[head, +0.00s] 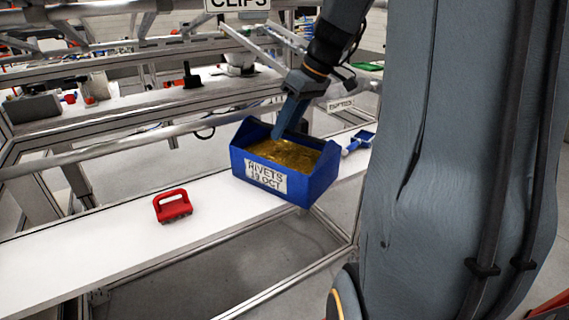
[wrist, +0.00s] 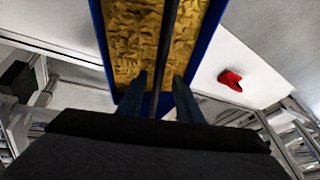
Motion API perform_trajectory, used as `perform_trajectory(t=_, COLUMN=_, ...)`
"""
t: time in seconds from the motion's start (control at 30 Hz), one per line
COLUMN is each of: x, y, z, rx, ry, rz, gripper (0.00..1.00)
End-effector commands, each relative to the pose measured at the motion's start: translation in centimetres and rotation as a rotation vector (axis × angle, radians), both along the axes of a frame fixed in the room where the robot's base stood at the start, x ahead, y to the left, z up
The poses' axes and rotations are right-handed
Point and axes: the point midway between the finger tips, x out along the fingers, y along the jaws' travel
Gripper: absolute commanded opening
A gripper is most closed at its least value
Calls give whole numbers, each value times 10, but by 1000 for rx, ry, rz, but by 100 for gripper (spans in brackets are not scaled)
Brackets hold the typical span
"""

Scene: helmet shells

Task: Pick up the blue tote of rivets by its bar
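The blue tote (head: 318,183) is full of gold-coloured rivets (head: 285,153) and has a white label reading "RIVETS 19 OCT" on its front. It is near the front edge of the white shelf. My gripper (head: 287,132) points down into the tote from above. In the wrist view, the tote's dark bar (wrist: 168,40) runs lengthwise over the rivets. The two fingers of my gripper (wrist: 160,85) are apart on either side of the bar, with gaps showing between them and it. The lower fingertips and the bar are hidden in the head view.
A red handled object (head: 172,206) stands on the white shelf (head: 95,250) left of the tote. A small blue item (head: 359,140) lies right of it. Metal rails (head: 110,155) run behind the tote. The shelf's left part is clear.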

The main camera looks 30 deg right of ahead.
Motion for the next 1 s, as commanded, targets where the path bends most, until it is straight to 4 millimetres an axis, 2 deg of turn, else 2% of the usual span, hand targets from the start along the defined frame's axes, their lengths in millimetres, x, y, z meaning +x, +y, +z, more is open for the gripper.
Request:
perform_trajectory(t=0.4, x=14, y=13, z=-45, rx=0, ry=1, rz=-1, gripper=32)
perform_trajectory(t=0.67, x=15, y=14, z=-48, rx=-1, ry=0, rz=-1, gripper=32)
perform_trajectory(t=0.87, x=15, y=14, z=-48, rx=-1, ry=0, rz=0, gripper=2)
perform_trajectory(t=1.0, x=15, y=14, z=-48, rx=-1, ry=0, rz=0, gripper=0)
